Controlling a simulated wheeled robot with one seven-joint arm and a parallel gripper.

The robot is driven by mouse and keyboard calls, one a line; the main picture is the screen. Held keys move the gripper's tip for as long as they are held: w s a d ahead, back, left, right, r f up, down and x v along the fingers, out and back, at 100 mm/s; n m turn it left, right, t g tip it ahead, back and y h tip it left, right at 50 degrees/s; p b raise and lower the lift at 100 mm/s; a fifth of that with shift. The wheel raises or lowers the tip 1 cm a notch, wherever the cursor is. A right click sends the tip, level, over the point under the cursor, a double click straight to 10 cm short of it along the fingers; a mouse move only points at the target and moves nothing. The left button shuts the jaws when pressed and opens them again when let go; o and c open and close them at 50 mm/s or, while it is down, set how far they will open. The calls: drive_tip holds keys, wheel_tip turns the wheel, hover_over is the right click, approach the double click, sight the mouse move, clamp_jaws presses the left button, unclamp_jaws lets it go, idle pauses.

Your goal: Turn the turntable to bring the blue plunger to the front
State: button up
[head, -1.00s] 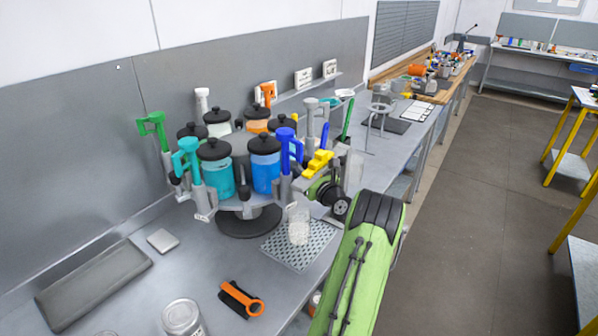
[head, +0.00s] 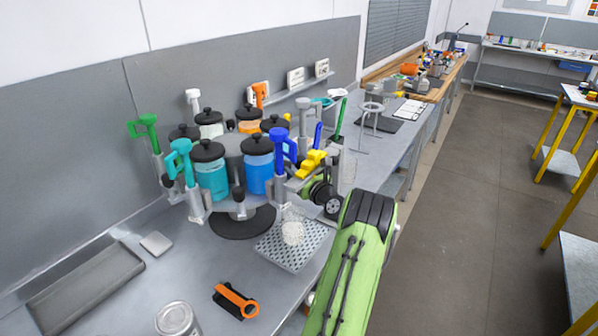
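The turntable stands on a round black base (head: 240,224) and carries a ring of lidded jars with coloured plungers. The blue plunger (head: 284,148) is upright on the right-front side, beside the blue jar (head: 258,172). The teal plunger (head: 183,162) is on the left-front side, beside the teal jar (head: 212,180). Green (head: 146,132), white (head: 193,98), orange (head: 259,93) and grey (head: 304,117) plungers are around the left, back and right. My gripper (head: 311,164) is at the turntable's right side, close to the blue plunger. Its fingers are too small and overlapped to read; contact is unclear.
An orange-and-black clamp (head: 236,299), a metal can (head: 177,319) and a grey tray (head: 84,288) are nearer. A ring stand (head: 371,108) is behind right.

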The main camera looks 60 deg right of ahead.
drive_tip(key=b+v, duration=0.2)
drive_tip(key=v, duration=1.3)
drive_tip(key=shift+s, duration=0.35)
